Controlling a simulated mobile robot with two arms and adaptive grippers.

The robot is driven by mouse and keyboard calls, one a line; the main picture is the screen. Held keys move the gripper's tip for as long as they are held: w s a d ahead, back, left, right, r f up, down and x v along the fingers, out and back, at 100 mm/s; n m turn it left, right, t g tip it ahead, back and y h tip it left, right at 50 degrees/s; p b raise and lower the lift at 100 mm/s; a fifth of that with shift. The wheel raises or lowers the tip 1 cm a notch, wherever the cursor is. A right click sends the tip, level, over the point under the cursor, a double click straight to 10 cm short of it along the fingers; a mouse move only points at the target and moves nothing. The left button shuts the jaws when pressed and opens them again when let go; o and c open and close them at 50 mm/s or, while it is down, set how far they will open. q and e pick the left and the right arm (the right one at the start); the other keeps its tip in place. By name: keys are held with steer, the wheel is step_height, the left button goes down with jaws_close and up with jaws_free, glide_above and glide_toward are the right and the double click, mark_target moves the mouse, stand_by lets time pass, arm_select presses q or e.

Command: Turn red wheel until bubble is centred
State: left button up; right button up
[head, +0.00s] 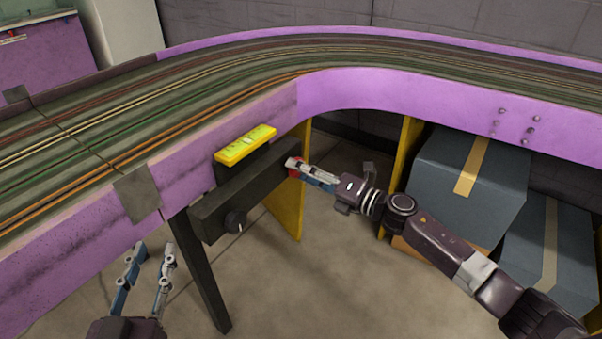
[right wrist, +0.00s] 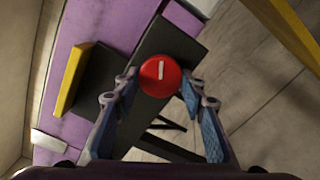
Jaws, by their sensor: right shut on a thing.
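The red wheel (right wrist: 160,76) has a white mark on its face and sits on the end of a dark bar (head: 243,192) under the track. In the head view only a sliver of the wheel (head: 294,168) shows behind my right gripper (head: 296,170). My right gripper is shut on the wheel, with one finger on each side of it in the right wrist view (right wrist: 160,88). A yellow level (head: 245,144) sits above the bar by the purple track wall; its bubble is too small to read. My left gripper (head: 148,262) is open and empty at the lower left.
A black knob (head: 234,222) is on the bar's left part. The purple-walled slot track (head: 350,84) curves above. Yellow panels (head: 287,215) stand below it. Grey boxes (head: 468,172) with tan tape are at the right. The floor in front is clear.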

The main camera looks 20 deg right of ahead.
arm_select(q)
steer(key=shift+r, duration=0.3)
arm_select(e)
steer(key=o, duration=1.1)
steer(key=shift+o, duration=0.2)
steer(key=v, duration=1.2)
